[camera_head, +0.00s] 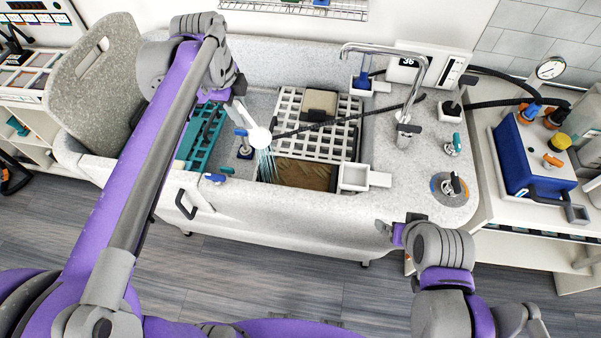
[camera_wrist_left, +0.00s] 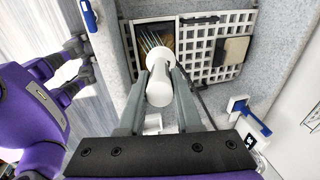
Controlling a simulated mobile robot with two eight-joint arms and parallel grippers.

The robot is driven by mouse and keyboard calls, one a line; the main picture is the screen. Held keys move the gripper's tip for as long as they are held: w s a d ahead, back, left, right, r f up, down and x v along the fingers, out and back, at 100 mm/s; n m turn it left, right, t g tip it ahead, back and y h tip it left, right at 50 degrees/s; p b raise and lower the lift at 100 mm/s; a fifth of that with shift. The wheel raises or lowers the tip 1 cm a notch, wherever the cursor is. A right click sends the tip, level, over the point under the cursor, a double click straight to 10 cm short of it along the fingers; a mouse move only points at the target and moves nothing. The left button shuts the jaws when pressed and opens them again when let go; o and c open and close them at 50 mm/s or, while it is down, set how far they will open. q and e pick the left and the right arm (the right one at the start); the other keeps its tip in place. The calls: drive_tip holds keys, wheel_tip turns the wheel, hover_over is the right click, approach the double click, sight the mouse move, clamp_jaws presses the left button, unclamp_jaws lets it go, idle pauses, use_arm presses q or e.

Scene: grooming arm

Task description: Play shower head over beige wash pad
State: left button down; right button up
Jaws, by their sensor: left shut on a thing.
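My left gripper (camera_head: 243,116) is shut on the white shower head (camera_head: 259,138), above the left part of the tub. The shower head also shows between both fingers in the left wrist view (camera_wrist_left: 159,84). Thin streams of water (camera_head: 267,165) fall from it toward the brown-bottomed opening (camera_head: 308,174) at the tub's front. The beige wash pad (camera_head: 319,102) lies on the white grid (camera_head: 347,133), behind and right of the shower head, apart from the spray. The pad also shows right of the spray in the left wrist view (camera_wrist_left: 235,50). My right gripper (camera_head: 389,230) is outside the tub's front wall; its jaws are unclear.
A black hose (camera_head: 330,124) crosses the grid to the right. A tall faucet (camera_head: 405,105) and a white control box (camera_head: 428,66) stand at the right. A teal rack (camera_head: 201,135) is at the left. A blue case (camera_head: 535,155) sits on the side counter.

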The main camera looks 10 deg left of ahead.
use_arm(q)
wheel_tip(320, 180, up, 3)
drive_tip(key=shift+w+f+p, duration=0.1)
drive_tip(key=shift+f+p, duration=0.1)
drive_tip(key=shift+p, duration=0.3)
drive_tip(key=shift+f, duration=0.1)
use_arm(e)
drive_tip(key=shift+w+r, duration=0.65)
drive_tip(key=shift+r, duration=0.2)
use_arm(q)
drive_tip(key=shift+d, duration=0.1)
drive_tip(key=shift+s+d, duration=0.2)
drive_tip(key=shift+d, duration=0.05)
drive_tip(key=s+d, duration=0.2)
drive_tip(key=d, duration=1)
drive_tip(key=shift+s, duration=0.15)
use_arm(e)
drive_tip(key=shift+s+f, duration=0.1)
drive_tip(key=shift+s, duration=0.1)
